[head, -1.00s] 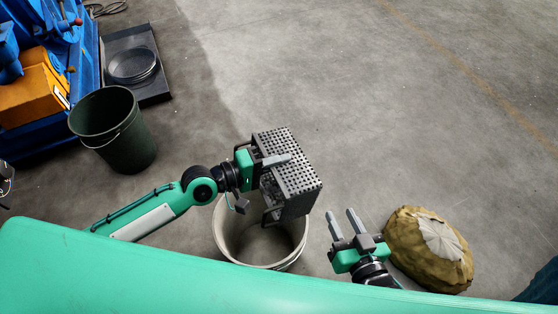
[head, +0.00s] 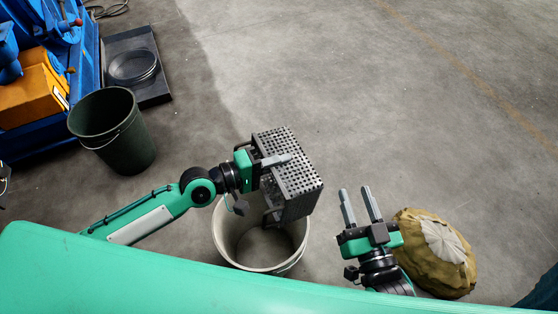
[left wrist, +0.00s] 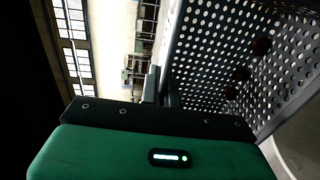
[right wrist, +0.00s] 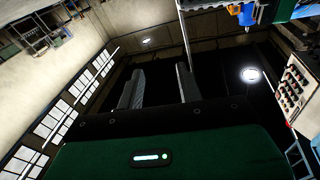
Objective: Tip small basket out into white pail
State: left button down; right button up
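The small basket (head: 290,172), a grey perforated metal box, is held tipped on its side above the white pail (head: 224,238). My left gripper (head: 274,161) is shut on the basket's wall. In the left wrist view the perforated basket (left wrist: 215,50) fills the right side, with a few small dark brown spots against its wall; I cannot tell what they are. The pail stands upright on the floor below, partly hidden by the basket; the visible part of its inside looks empty. My right gripper (head: 359,205) is open and empty, right of the pail.
A dark green bin (head: 125,140) stands at the left, near a black tray (head: 150,85) and blue and orange machinery (head: 35,90). A tan sack (head: 415,250) lies right of my right gripper. The floor beyond is clear.

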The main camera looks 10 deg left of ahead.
pick_arm(q)
jog(key=shift+r, duration=0.1)
jog(key=shift+b, duration=0.6)
pick_arm(e)
notch_tip(320, 180, up, 7)
jog(key=d+t, duration=0.1)
jog(key=t, duration=0.3)
jog(key=shift+w+d+r+t+y, duration=0.2)
jog(key=shift+w+d+t+y, duration=0.1)
jog(key=shift+d+t, duration=0.1)
jog(key=shift+f, duration=0.1)
